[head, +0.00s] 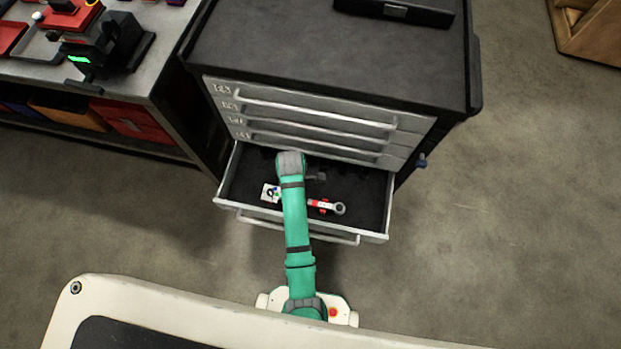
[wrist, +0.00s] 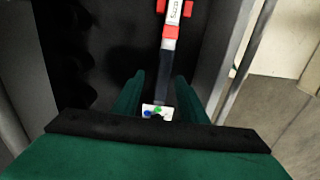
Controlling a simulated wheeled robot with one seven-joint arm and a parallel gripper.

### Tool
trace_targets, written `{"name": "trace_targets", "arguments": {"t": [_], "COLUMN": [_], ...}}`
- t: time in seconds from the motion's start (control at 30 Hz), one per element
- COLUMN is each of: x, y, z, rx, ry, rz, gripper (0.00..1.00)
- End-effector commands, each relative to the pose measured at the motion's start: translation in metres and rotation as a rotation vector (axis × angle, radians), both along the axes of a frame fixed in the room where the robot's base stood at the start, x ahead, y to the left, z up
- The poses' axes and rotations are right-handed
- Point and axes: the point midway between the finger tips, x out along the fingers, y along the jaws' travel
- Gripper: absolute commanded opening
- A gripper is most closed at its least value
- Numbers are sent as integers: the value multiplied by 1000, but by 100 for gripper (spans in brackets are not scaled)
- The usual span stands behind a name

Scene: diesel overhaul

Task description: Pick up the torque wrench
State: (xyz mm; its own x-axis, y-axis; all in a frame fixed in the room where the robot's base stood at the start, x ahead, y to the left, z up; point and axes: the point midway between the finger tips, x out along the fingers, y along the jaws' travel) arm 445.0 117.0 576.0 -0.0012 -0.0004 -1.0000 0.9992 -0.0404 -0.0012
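The torque wrench (head: 320,204) lies in the open drawer in the head view, with a red and white body and a grey ring-shaped head at its right. Part of it is hidden behind my arm. In the wrist view the torque wrench (wrist: 170,32) runs from the top edge down to a dark shaft. My gripper (wrist: 159,76) is open, its two green fingers standing apart on either side of the shaft's line. Nothing is visibly gripped. I cannot tell how far the fingertips are above the wrench. My gripper is mostly hidden by my arm in the head view.
The open drawer (head: 376,229) has a dark floor and raised metal walls close around. A small white item (head: 270,192) with coloured spots lies left of the wrench. Shut drawers with bar handles (head: 320,137) rise behind. A workbench (head: 165,50) stands at left.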

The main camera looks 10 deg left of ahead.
Motion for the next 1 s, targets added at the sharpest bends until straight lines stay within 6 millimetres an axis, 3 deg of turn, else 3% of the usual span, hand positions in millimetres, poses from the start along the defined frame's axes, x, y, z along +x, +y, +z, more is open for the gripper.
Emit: {"name": "trace_targets", "arguments": {"t": [0.5, 0.77, 0.93, 1.0], "x": [-8, -8, -8, -8], "y": [6, 6, 6, 6], "z": [-52, -54, -54, -54], "rx": [0, 0, 0, 0], "ry": [0, -2, -1, -1], "rz": [7, 6, 6, 6], "gripper": [39, 39, 3, 0]}}
